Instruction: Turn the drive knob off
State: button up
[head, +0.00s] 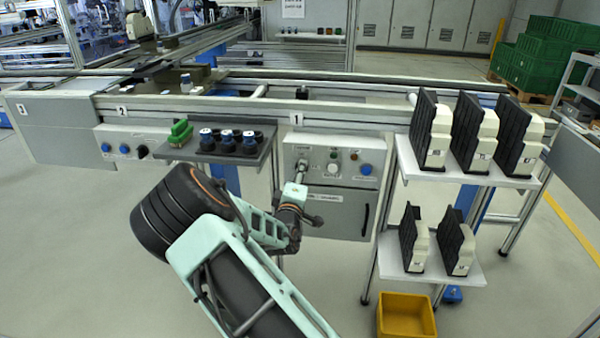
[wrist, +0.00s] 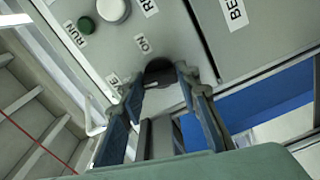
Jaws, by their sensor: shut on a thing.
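The drive knob (wrist: 159,70) is a dark round knob on the grey control panel (head: 345,160) under station 1. My gripper (wrist: 163,85) is shut on it, with one finger on each side, in the wrist view. An "ON" label sits just above the knob there, and another label beside its left is only partly readable. In the head view my gripper (head: 300,172) reaches the panel's left end, and the knob is mostly hidden behind it. Which way the knob points cannot be told.
A green button (wrist: 86,25) by "RUN" and a white button (wrist: 113,9) are close to the knob. A blue knob (head: 366,169) is at the panel's right. A shelf with cups (head: 227,136) overhangs at left; a parts rack (head: 470,176) stands right.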

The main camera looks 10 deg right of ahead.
jog(key=shift+n, duration=1.3)
jog(key=o, duration=1.2)
jog(key=shift+c, duration=0.2)
jog(key=v, duration=1.2)
